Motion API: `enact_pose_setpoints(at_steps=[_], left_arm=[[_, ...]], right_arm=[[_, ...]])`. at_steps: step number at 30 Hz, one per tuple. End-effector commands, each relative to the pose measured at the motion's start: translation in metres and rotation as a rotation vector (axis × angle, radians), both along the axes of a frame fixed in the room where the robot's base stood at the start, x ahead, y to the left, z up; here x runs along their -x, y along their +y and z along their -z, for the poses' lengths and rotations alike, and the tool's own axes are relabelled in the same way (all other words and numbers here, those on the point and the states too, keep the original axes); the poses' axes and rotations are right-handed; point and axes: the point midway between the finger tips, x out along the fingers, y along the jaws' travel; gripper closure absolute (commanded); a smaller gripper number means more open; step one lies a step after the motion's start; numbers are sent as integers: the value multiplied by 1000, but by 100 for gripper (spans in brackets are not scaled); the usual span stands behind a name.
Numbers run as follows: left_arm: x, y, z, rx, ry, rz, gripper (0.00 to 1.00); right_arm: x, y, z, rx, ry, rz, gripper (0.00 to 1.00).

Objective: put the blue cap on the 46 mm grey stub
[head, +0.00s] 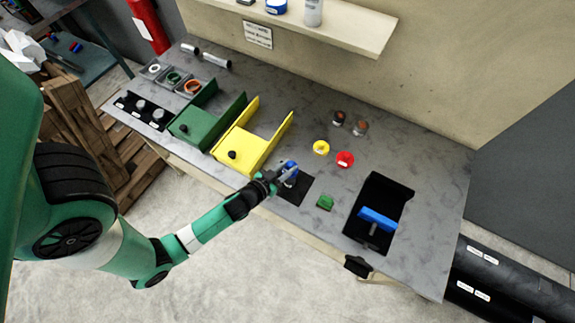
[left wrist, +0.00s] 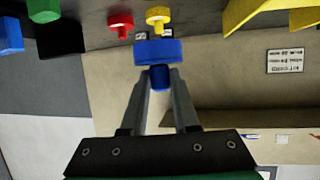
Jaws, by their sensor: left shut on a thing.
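The blue cap (head: 291,166) is above the dark mat (head: 296,190) at the middle of the bench front. My left gripper (head: 282,177) is shut on it. In the left wrist view the fingers (left wrist: 159,88) grip the narrow knob of the blue cap (left wrist: 158,52), whose wide disc points away from the gripper. A few grey stubs (head: 140,104) stand on a black strip at the far left of the bench. Their labels are too small to read, so I cannot tell which is 46 mm. My right gripper is not in view.
Green (head: 207,117) and yellow (head: 254,140) trough-like fixtures stand between the strip and the mat. Yellow (head: 321,147) and red (head: 344,159) caps and a green block (head: 325,202) lie right of it. A black tray with a blue piece (head: 378,218) is farther right.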

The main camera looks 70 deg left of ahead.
Motion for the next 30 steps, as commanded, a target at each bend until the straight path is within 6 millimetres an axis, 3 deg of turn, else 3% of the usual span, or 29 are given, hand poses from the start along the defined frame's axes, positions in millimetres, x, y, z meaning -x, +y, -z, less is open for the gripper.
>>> enact_pose_setpoints(at_steps=[21, 30], left_arm=[[0, 0, 63, 0, 1, 0, 100], [0, 0, 75, 0, 0, 0, 100]], right_arm=[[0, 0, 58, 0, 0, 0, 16], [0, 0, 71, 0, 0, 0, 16]])
